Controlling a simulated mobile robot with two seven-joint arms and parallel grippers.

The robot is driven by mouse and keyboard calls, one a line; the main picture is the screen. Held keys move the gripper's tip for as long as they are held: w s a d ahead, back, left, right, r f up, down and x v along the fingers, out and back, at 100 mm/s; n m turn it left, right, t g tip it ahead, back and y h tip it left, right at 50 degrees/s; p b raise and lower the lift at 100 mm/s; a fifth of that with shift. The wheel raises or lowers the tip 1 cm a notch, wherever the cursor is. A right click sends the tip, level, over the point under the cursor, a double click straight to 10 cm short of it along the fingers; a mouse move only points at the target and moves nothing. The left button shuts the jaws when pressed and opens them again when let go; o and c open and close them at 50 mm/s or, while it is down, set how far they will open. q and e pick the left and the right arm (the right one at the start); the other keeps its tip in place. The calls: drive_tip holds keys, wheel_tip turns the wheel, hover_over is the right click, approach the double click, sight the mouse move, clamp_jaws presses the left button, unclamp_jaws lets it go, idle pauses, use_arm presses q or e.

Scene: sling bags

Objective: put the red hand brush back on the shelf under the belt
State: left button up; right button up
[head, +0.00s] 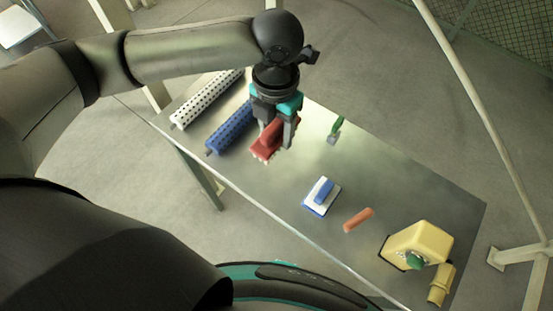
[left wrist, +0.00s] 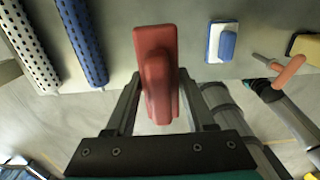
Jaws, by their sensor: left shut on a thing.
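My left gripper (head: 273,134) is shut on the red hand brush (head: 265,144), with one finger on each side of it. Pale bristles show at the brush's lower end in the head view. The left wrist view shows the red brush (left wrist: 155,65) between the two fingers (left wrist: 158,105). The brush is over the left part of a grey metal surface (head: 285,185), near its front edge; I cannot tell its height above it. I cannot make out a belt or a separate shelf under it. My right gripper is not seen in the head view.
A blue roller (head: 230,128) and a white perforated roller (head: 205,98) lie left of the brush. A green-handled tool (head: 337,126), a blue-and-white block (head: 321,196), an orange handle (head: 358,219) and a yellow housing (head: 420,243) lie to the right. Bare metal lies between.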

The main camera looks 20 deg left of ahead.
use_arm(q)
wheel_tip(320, 180, down, 8)
drive_tip(key=shift+r+b, duration=0.1)
drive_tip(key=shift+b, duration=0.55)
wheel_tip(320, 180, down, 4)
drive_tip(key=shift+f+b, duration=0.2)
drive_tip(key=shift+b, duration=0.3)
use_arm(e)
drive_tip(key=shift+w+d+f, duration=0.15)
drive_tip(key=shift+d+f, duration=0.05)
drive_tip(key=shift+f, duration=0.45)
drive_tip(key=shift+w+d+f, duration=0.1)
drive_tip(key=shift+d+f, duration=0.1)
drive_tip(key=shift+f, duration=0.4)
use_arm(q)
drive_tip(key=o, duration=1.3)
drive_tip(key=shift+r, duration=0.1)
wheel_tip(320, 180, up, 12)
drive_tip(key=p, duration=0.2)
drive_tip(key=shift+p, duration=0.35)
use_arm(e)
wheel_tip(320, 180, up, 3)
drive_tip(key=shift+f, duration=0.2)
